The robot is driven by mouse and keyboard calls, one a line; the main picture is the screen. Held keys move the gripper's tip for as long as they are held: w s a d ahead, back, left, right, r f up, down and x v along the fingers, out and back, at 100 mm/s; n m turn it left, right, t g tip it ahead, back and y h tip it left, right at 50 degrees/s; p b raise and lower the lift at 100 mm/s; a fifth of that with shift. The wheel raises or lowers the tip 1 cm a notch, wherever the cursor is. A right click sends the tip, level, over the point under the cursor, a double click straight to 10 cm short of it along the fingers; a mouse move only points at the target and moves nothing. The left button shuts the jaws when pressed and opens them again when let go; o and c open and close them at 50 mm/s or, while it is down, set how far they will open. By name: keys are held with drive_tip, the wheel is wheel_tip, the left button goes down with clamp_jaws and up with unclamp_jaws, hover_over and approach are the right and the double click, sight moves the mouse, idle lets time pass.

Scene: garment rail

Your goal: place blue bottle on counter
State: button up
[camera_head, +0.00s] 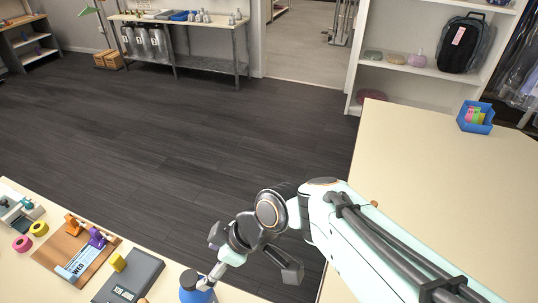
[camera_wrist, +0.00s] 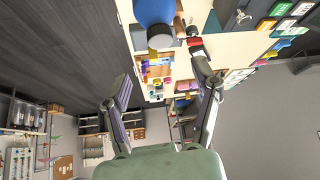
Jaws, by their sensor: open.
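The blue bottle (camera_head: 196,291) shows at the bottom edge of the head view, at the front edge of the pale counter (camera_head: 232,296). Its lower part is cut off by the frame, so I cannot tell from there what its base rests on. In the wrist view the blue bottle (camera_wrist: 154,12) is at the top, past the fingertips, with a tan-grey end (camera_wrist: 160,38) toward me. My gripper (camera_head: 253,256) is up and right of the bottle in the head view. In the wrist view my gripper (camera_wrist: 161,72) has its fingers spread with nothing between them.
The counter also holds a brown board (camera_head: 76,250), a dark grey box (camera_head: 128,278) and tape rolls (camera_head: 38,229). A second pale table (camera_head: 440,165) at right carries a blue bin (camera_head: 475,117). Dark open floor (camera_head: 200,135) lies between. Shelving stands behind.

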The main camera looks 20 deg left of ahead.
drive_tip(key=d+m+t+h, duration=0.2)
drive_tip(key=d+m+h, duration=0.2)
drive_tip(key=d+m, duration=1.1)
drive_tip(key=s+d+f+m+h, duration=0.1)
drive_tip(key=s+d+m, duration=0.3)
drive_tip(key=d, duration=0.8)
drive_tip(key=shift+s+g+h, duration=0.3)
drive_tip(key=shift+s+g, duration=0.1)
drive_tip(key=shift+s, duration=0.7)
